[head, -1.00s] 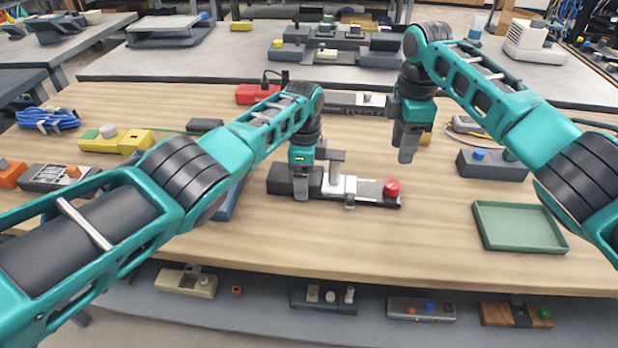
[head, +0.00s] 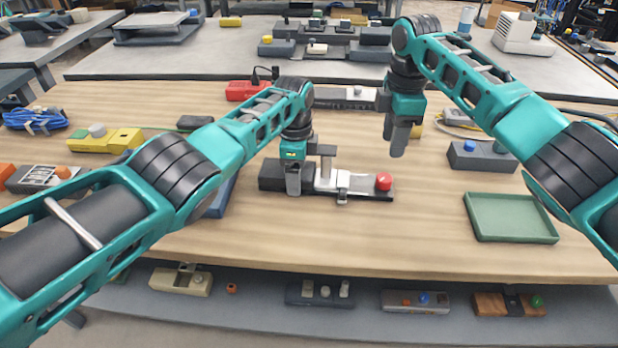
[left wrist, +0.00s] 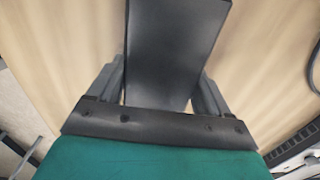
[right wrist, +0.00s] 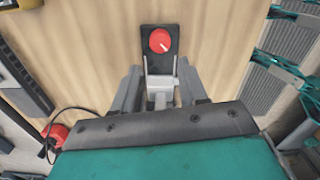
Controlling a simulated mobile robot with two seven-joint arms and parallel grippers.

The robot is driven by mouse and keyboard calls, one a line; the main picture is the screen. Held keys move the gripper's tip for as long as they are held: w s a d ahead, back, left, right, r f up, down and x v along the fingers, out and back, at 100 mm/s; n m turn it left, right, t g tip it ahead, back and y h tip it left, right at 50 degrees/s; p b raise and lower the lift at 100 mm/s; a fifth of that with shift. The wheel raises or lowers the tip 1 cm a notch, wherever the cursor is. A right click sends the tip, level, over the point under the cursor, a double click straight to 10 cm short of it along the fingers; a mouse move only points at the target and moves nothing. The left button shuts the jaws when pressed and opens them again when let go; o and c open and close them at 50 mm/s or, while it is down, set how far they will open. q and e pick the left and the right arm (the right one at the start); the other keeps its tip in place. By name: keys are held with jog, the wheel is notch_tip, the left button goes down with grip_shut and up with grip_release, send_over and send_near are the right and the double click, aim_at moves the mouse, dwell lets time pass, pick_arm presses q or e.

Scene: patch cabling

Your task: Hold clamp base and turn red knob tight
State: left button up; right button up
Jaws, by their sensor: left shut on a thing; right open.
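The clamp lies on the wooden table in the middle of the head view, with a dark base (head: 272,177), a bright metal middle (head: 330,181) and a red knob (head: 384,181) at its right end. My left gripper (head: 293,188) is shut on the dark base, which also fills the space between its fingers in the left wrist view (left wrist: 175,50). My right gripper (head: 398,150) is open and empty above and behind the knob. In the right wrist view the red knob (right wrist: 160,41), with a white mark, lies beyond the open fingers (right wrist: 160,85).
A green tray (head: 512,238) lies at the right front. A dark box with a blue button (head: 480,158) stands behind it. A yellow block (head: 105,140) and blue cable (head: 35,120) are at the left. The table front is clear.

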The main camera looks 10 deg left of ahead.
aim_at(385, 177)
jog(key=shift+o, duration=1.4)
jog(key=shift+n, duration=0.4)
jog(key=shift+f+n, duration=0.9)
jog(key=shift+f, duration=1.6)
jog(key=shift+f+n, duration=0.9)
jog(key=shift+f, duration=1.55)
